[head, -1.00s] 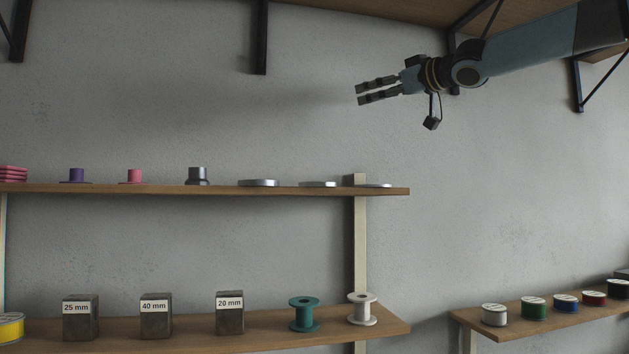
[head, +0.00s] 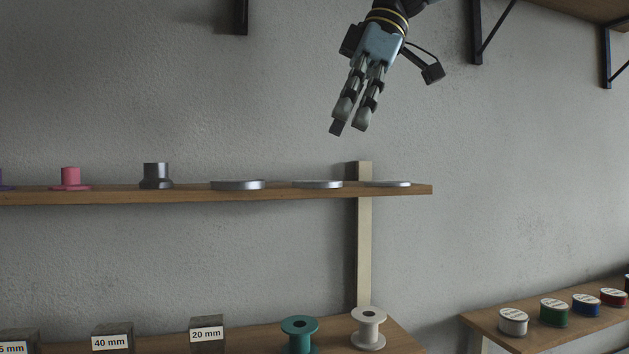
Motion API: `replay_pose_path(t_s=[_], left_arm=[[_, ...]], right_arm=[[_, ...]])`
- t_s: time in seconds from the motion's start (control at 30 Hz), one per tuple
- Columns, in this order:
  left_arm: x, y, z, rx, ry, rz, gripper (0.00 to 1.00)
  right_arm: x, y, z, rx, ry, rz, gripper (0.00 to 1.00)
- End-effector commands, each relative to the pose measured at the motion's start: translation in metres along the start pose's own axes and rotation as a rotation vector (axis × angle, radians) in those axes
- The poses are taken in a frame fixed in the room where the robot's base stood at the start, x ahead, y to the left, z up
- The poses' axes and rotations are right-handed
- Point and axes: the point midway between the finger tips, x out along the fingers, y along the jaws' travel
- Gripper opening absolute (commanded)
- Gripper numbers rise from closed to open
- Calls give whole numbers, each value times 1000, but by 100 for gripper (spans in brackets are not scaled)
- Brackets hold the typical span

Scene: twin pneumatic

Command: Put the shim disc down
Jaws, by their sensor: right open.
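Three flat silver discs lie on the upper wooden shelf: a thicker one (head: 238,185) at left, a thinner one (head: 317,184) in the middle and the thinnest one (head: 388,183) near the shelf's right end. I cannot tell for sure which is the shim disc. My right gripper (head: 349,128) points down above the shelf, over the gap between the middle and right discs. Its fingers are a little apart with nothing between them, clear of the discs. My left gripper is out of view.
The upper shelf (head: 200,196) also holds a dark metal collar (head: 156,177) and a pink flanged piece (head: 71,178). Below are labelled blocks (head: 207,338), a teal spool (head: 299,334) and a white spool (head: 368,328). Several wire spools (head: 554,312) stand at right.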

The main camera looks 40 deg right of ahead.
Motion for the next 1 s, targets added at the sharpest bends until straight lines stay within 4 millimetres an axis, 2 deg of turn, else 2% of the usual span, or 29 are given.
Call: replay_pose_path(t_s=[0.1,0.2,0.53,0.8,0.83,1.0], left_arm=[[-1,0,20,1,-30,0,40],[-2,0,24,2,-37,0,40],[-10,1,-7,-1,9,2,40],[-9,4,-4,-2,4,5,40],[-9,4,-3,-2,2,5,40],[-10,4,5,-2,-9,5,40]], right_arm=[[15,1,0,2,-1,0,94],[22,1,0,2,0,0,94],[66,6,3,2,-2,2,94],[71,7,3,2,1,5,94],[71,7,3,2,1,5,93],[71,6,3,2,1,4,70]])
